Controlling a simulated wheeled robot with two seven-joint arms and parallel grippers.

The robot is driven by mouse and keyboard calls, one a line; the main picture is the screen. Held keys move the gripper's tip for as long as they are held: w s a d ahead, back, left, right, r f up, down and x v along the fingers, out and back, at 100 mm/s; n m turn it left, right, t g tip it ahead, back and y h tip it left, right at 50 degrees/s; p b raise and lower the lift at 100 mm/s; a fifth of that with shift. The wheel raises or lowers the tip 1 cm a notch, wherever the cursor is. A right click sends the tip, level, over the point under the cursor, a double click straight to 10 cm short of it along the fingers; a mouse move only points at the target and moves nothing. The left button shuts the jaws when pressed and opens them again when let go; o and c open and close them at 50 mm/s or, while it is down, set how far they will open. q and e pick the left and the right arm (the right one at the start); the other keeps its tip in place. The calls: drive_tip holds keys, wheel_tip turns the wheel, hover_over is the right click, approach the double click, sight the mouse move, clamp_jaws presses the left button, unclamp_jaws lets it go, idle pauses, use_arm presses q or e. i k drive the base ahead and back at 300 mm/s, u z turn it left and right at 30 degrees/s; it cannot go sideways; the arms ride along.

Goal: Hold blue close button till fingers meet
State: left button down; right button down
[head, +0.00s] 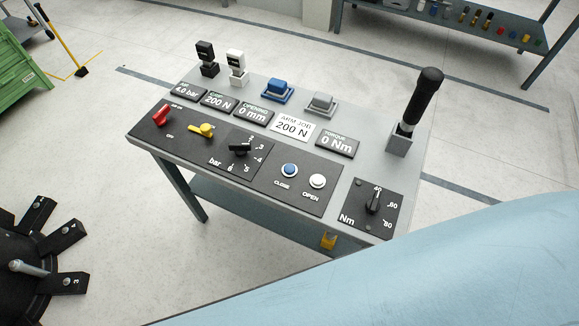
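The round blue close button (289,170) sits on the black front panel of the grey control bench (350,200), above a label reading CLOSE. The white open button (317,181) is just to its right, labelled OPEN. Nothing touches or covers either button. The opening display (253,113) reads 0 mm, and the grip display (218,101) reads 200 N. The fingers named in the task cannot be made out. Neither of my grippers is in view.
A red lever (161,115), yellow knob (202,130), black bar dial (239,149) and Nm dial (373,201) share the bench top. A tall black-handled tool (425,97) stands at right. A large light-blue surface (430,270) covers the lower right.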

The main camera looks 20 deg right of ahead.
sight(290, 168)
drive_tip(key=u, duration=1.2)
drive_tip(key=i, duration=0.75)
drive_tip(key=z, duration=2.15)
